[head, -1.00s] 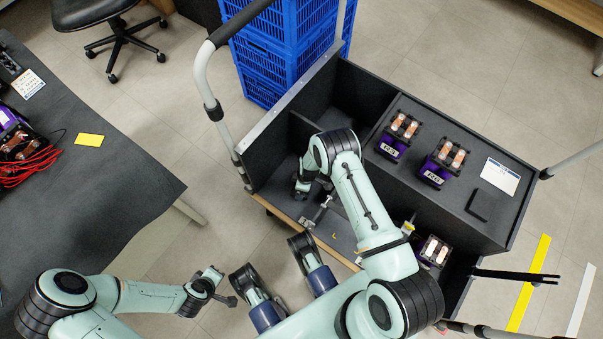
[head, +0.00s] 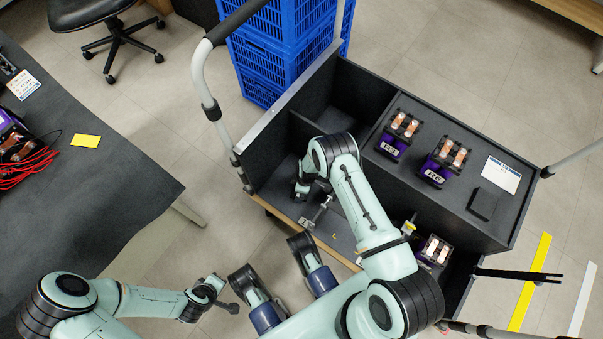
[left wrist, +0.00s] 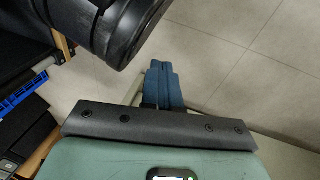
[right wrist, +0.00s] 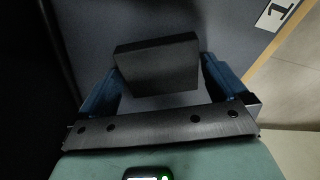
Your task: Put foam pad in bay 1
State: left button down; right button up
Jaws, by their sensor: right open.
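The foam pad (right wrist: 157,68) is a dark block in the right wrist view. It lies between the two blue fingers of my right gripper (right wrist: 160,88), with small gaps at its sides. My right gripper is open, low inside the cart's near-left bay (head: 275,178), which has a label 1 (head: 306,222) at its front edge; the label also shows in the right wrist view (right wrist: 278,11). In the head view my arm hides the pad. My left gripper (left wrist: 160,85) is shut and empty, its blue fingers together; in the head view it is (head: 232,300) outside the cart.
The cart's raised deck carries purple modules K3 (head: 391,147) and K6 (head: 435,172), a black block (head: 482,205) and a white card (head: 501,175). Another module (head: 436,250) stands lower right. Blue crates (head: 275,50) stand behind. A dark table (head: 120,190) is at left.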

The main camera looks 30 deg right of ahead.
jog(key=r, duration=0.1)
jog(key=r+p, duration=0.1)
jog(key=r, duration=0.1)
jog(key=r+p, duration=0.1)
jog(key=r, duration=0.1)
jog(key=shift+s+d+r, duration=0.1)
jog(key=shift+d, duration=0.15)
pick_arm(q)
notch_tip(320, 180, up, 5)
jog(key=s+d+p, duration=0.1)
jog(key=d, duration=0.1)
jog(key=shift+s+d+r+m+h+p, duration=0.2)
jog(key=shift+d+m+h+p, duration=0.1)
jog(key=shift+p, duration=0.1)
pick_arm(e)
notch_tip(320, 180, up, 7)
jog(key=shift+s+d, duration=0.25)
jog(key=shift+s, duration=0.15)
